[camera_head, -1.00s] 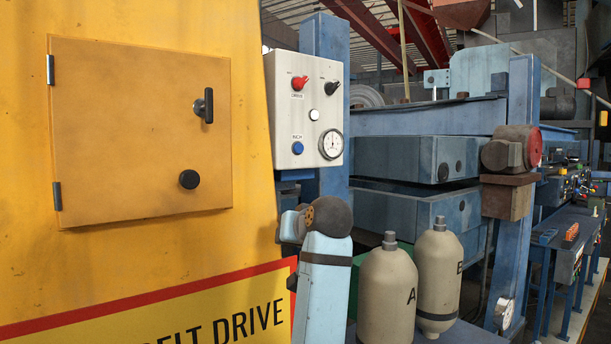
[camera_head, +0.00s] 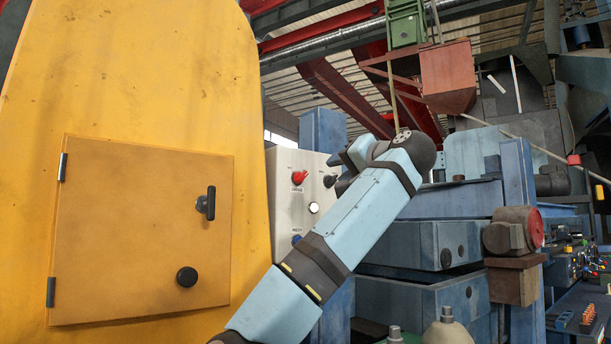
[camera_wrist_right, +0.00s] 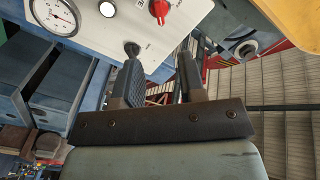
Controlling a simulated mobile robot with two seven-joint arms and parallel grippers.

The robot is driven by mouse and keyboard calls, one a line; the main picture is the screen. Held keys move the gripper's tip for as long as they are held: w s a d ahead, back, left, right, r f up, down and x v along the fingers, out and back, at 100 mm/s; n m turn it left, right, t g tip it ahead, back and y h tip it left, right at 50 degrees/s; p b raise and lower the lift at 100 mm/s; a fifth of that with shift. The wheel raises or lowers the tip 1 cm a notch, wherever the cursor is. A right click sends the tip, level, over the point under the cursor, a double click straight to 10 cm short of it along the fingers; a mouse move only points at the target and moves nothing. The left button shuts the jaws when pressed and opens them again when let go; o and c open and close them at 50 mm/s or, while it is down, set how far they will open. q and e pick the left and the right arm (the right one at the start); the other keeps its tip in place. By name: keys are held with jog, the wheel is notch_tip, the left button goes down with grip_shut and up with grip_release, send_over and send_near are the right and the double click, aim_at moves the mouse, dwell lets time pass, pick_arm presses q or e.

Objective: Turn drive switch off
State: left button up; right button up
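The drive switch is a red knob (camera_head: 299,178) on the light grey control panel (camera_head: 285,220), above a "DRIVE" label. In the right wrist view the red knob (camera_wrist_right: 159,9) shows at the top edge, beyond my fingertips. My left gripper is not in view.
The panel also has a white button (camera_head: 314,207), a blue button (camera_head: 296,239) and a gauge (camera_wrist_right: 54,15). A yellow housing with a hinged door (camera_head: 140,235) stands left. Blue machinery (camera_head: 425,290) and a red-capped motor (camera_head: 512,231) stand right.

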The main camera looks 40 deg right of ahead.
aim_at(305, 176)
jog(key=w+p, duration=0.1)
jog(key=w, duration=0.2)
jog(key=w+p, duration=0.1)
jog(key=w, duration=0.3)
jog(key=w+d+p, duration=0.1)
jog(key=w+p, duration=0.1)
jog(key=w, duration=0.2)
jog(key=shift+w+r, duration=0.1)
jog(key=shift+w, duration=0.05)
jog(key=shift+w+d, duration=0.1)
jog(key=shift+w, duration=0.5)
jog(key=c, duration=0.6)
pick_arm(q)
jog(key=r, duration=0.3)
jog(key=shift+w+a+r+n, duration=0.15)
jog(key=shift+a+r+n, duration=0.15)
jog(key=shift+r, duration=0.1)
pick_arm(e)
jog(key=shift+o, duration=0.2)
